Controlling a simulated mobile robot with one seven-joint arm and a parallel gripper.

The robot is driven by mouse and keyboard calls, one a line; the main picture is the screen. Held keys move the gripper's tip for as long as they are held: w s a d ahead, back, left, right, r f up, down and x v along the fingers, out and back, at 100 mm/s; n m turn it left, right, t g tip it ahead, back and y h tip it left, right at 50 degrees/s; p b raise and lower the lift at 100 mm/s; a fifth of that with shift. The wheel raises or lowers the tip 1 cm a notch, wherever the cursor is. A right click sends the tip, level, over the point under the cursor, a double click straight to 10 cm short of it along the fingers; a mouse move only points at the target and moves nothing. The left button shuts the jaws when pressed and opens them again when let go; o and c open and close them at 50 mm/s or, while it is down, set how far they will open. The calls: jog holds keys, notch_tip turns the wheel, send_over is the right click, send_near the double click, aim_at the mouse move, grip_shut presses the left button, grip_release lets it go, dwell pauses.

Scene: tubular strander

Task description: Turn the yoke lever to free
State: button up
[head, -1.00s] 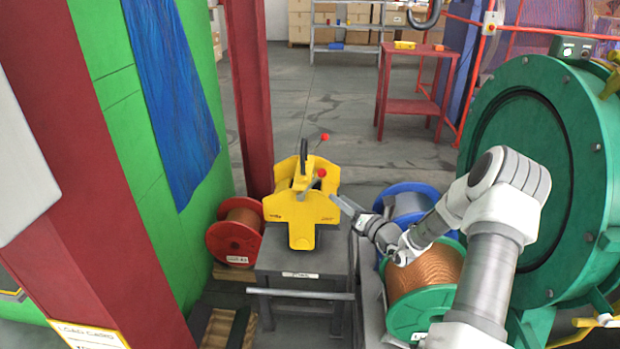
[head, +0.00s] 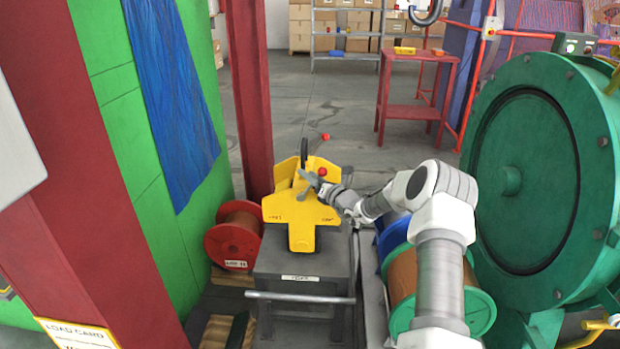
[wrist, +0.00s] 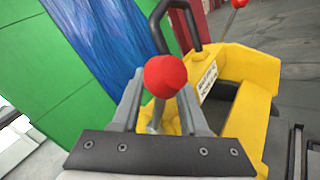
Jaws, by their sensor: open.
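The yellow yoke (head: 300,212) sits on a grey stand in the middle of the head view. Two red-knobbed levers show on it; the nearer red knob (head: 322,171) is beside my gripper (head: 312,180), and a farther knob (head: 326,137) stands behind. In the wrist view the near lever's red knob (wrist: 165,76) shows between the two grey fingers of my gripper (wrist: 160,105), with its rod running down behind it. My gripper is open around this lever. I cannot tell whether either finger touches it. The yoke (wrist: 250,110) fills the right of the wrist view.
A black loop handle (head: 304,152) rises from the yoke. Copper spools (head: 238,235) stand left of the grey stand (head: 300,265) and right of it, under my arm. A large green round housing (head: 530,190) is at right. Open floor lies behind.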

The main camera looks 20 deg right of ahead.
grip_shut()
dwell(1.5)
